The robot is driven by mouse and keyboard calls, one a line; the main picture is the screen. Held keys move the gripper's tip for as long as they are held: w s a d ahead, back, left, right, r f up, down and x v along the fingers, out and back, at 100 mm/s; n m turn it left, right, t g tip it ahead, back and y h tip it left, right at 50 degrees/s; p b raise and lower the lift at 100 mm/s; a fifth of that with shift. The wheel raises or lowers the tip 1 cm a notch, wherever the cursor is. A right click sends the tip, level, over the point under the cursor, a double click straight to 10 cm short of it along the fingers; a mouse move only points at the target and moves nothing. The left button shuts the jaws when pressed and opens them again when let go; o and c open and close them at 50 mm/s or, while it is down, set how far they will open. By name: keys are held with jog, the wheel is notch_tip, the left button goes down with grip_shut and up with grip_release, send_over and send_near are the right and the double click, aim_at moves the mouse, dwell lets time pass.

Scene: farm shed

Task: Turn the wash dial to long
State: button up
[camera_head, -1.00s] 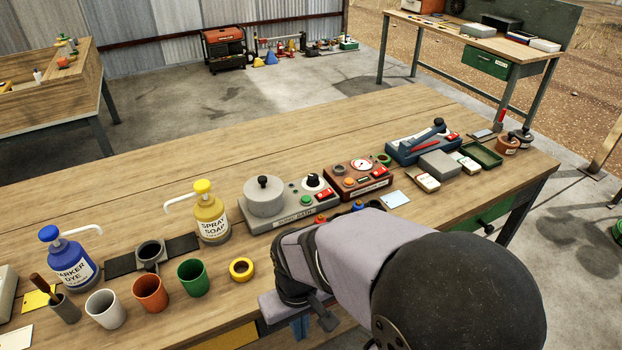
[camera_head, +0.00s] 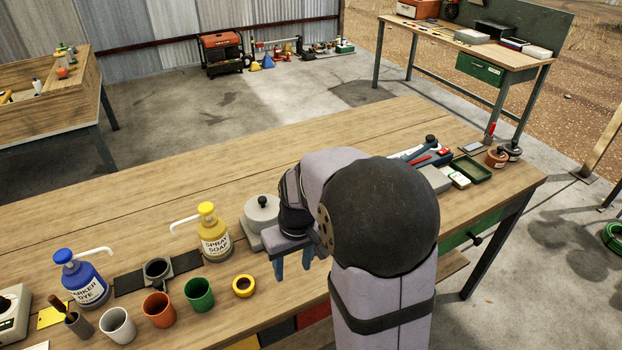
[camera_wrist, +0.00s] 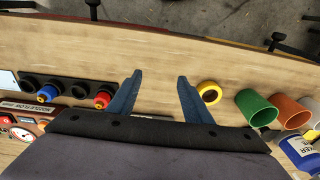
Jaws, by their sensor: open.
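The grey sonic bath (camera_head: 247,238) stands on the bench with its round lid (camera_head: 262,213) and black lid knob showing. My arm covers its right part, where the wash dial sits in the earlier head view, so the dial and its setting are hidden now. My gripper (camera_head: 293,264) is open and empty, pointing down in front of the bath. In the wrist view its two blue fingers (camera_wrist: 158,78) are spread over bare wood, touching nothing. The dial does not show in the wrist view.
A yellow ring (camera_head: 243,286) and green cup (camera_head: 199,293) stand left of my gripper. The spray soap bottle (camera_head: 214,233) is left of the bath. In the wrist view, a dark block with coloured knobs (camera_wrist: 68,92) and a gauge box (camera_wrist: 22,134) lie left of my fingers.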

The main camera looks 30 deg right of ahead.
jog(key=w+d+r+t+p, duration=0.1)
jog(key=w+d+r+p, duration=0.1)
jog(key=w+d, duration=0.35)
jog(key=w+d+r+m+t+p, duration=0.1)
jog(key=w+d+r+p, duration=0.2)
jog(key=w+d, duration=0.25)
jog(key=w+d+r+t+p, duration=0.1)
jog(key=w+d+r+p, duration=0.1)
jog(key=w+d, duration=0.3)
jog(key=shift+h, duration=0.4)
jog(key=shift+w+a+r+p+x, duration=0.15)
jog(key=shift+p+x, duration=0.35)
jog(key=shift+x, duration=0.8)
jog(key=shift+w+a+p+x, duration=0.25)
jog(key=shift+p+x, duration=0.2)
jog(key=shift+x, duration=0.85)
jog(key=shift+w+a+r+p+x, duration=0.15)
jog(key=shift+p+x, duration=0.35)
jog(key=shift+x, duration=0.8)
jog(key=shift+f, duration=0.1)
jog(key=shift+c, duration=0.6)
jog(key=c, duration=0.9)
